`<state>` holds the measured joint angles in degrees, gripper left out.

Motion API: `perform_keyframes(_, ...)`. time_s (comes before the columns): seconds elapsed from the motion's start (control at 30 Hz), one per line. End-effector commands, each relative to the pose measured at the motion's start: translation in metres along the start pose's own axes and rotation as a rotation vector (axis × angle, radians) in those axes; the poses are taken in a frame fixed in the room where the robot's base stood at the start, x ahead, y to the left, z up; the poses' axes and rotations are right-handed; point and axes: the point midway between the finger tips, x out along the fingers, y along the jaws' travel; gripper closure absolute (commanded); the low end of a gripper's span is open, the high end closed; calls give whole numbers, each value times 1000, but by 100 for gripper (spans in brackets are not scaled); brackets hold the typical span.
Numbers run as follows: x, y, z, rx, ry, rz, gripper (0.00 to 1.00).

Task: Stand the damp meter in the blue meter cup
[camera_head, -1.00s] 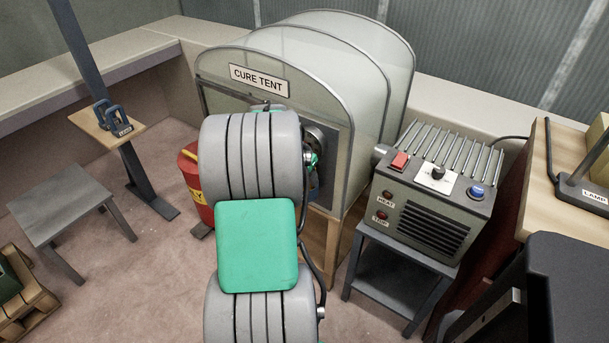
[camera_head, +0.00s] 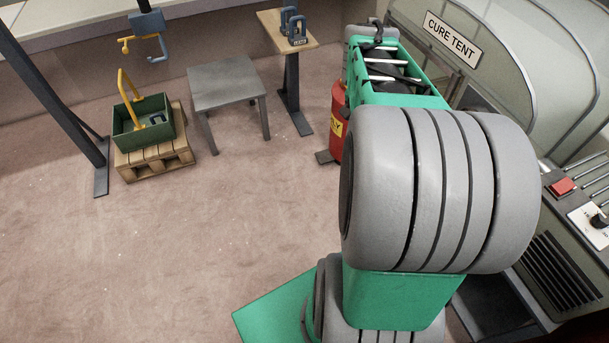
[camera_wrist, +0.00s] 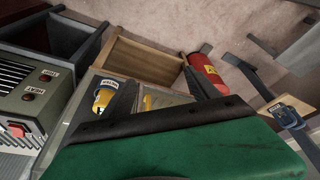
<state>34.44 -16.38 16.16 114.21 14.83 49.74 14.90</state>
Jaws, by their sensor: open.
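My gripper (camera_wrist: 158,78) is open in the wrist view, with its two dark fingers spread apart and nothing seen between their tips. A small yellow item with a blue and white part (camera_wrist: 103,97) shows just left of the left finger. It is partly hidden, and I cannot tell whether it is the damp meter. Another bit of yellow shows between the fingers, too small to name. In the head view my own arm hides the gripper.
A cure tent (camera_head: 453,38) and heater (camera_head: 565,255) stand at right. The floor at left front is clear.

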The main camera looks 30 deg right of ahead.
Motion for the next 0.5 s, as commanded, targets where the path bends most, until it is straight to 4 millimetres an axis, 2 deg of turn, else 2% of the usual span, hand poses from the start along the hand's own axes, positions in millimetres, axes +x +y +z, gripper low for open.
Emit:
perform_keyframes(0.03,-12,-41,43,-192,-13,-61,30)
perform_keyframes(0.07,-18,-60,71,-311,-23,-95,30)
perform_keyframes(0.1,-25,-80,109,-464,-36,-140,30)
perform_keyframes(0.2,-38,-105,193,-792,-62,-231,30)
perform_keyframes(0.23,-40,-108,212,-866,-68,-252,30)
perform_keyframes(0.3,-43,-109,243,-989,-77,-284,30)
perform_keyframes(0.33,-44,-108,251,-1019,-80,-293,30)
perform_keyframes(0.4,-44,-108,260,-1058,-85,-302,30)
perform_keyframes(0.5,-44,-108,260,-1059,-86,-302,30)
